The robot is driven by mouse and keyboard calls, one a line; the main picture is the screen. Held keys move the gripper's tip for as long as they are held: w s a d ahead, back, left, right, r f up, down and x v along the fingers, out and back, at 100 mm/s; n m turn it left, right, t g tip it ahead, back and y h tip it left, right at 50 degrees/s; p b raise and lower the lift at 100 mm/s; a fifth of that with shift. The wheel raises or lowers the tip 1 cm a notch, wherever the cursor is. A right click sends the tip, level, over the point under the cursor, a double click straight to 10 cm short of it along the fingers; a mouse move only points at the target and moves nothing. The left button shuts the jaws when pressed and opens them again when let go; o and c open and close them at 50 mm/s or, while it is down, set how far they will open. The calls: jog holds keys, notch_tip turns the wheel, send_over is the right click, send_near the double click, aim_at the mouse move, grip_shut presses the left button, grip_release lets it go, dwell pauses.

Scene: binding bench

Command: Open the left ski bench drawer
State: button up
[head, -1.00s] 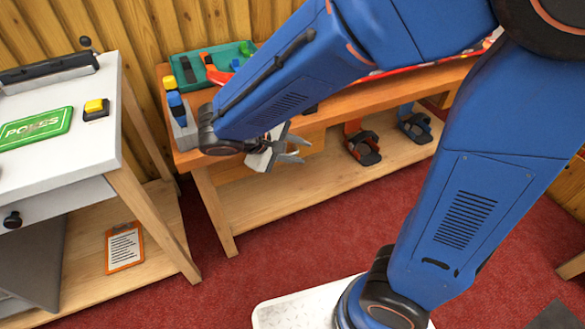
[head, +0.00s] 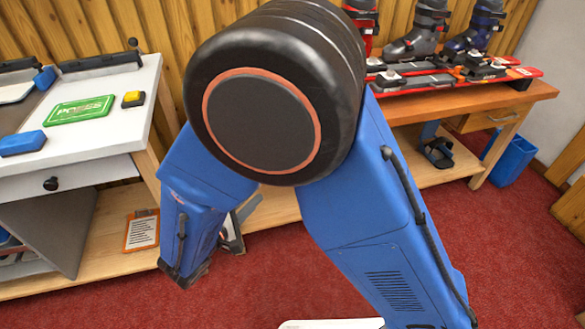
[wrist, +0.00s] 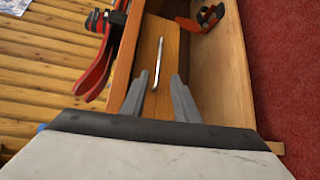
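In the wrist view the left drawer front (wrist: 147,50) of the wooden ski bench has a slim silver handle (wrist: 160,60). The drawer looks shut. My gripper (wrist: 159,77) is open and empty, its two fingers pointing at the drawer front, one on each side of the handle's near end. I cannot tell whether they touch it. In the head view the ski bench (head: 415,106) stands behind my arm, which hides the left drawer and most of my gripper.
The bench's right drawer (head: 490,118) shows in the head view. Skis and boots (head: 415,45) stand on the bench top. A blue bin (head: 512,158) stands at right. Red carpet lies in front.

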jog(key=x, duration=1.7)
jog(key=shift+w, duration=0.15)
jog(key=shift+f, duration=0.1)
grip_shut()
